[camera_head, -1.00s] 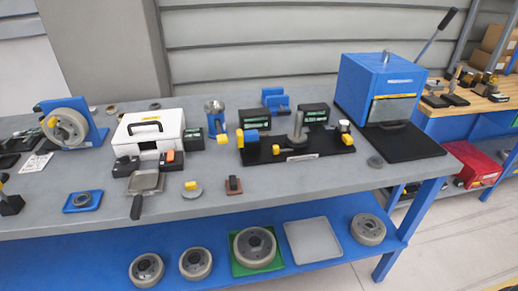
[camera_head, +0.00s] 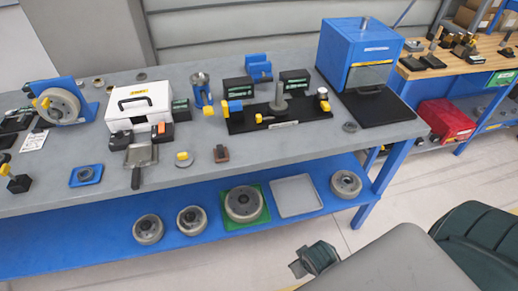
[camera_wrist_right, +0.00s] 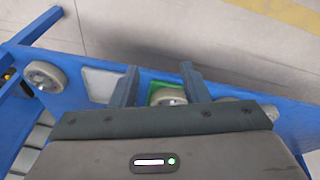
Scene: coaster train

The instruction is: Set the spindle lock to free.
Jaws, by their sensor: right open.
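A grey wheel (camera_head: 60,106) is mounted on a blue stand (camera_head: 79,83) at the left end of the bench, with a small yellow part (camera_head: 45,103) at its front. A black bench fixture (camera_head: 262,118) in the middle carries a grey upright post (camera_head: 280,97) and several yellow knobs. Which part is the spindle lock, and its setting, I cannot tell at this size. My right gripper (camera_wrist_right: 160,68) is open and empty, its two fingers apart above the floor and lower shelf in the right wrist view. In the head view my right arm is at lower right, clear of the bench. My left gripper is out of view.
A white box (camera_head: 138,106), a dustpan-like scoop (camera_head: 140,155) and a blue cabinet (camera_head: 352,55) stand on the grey bench. The blue lower shelf (camera_head: 100,232) holds several wheels and a grey tray (camera_head: 296,196). Floor in front of the bench is open.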

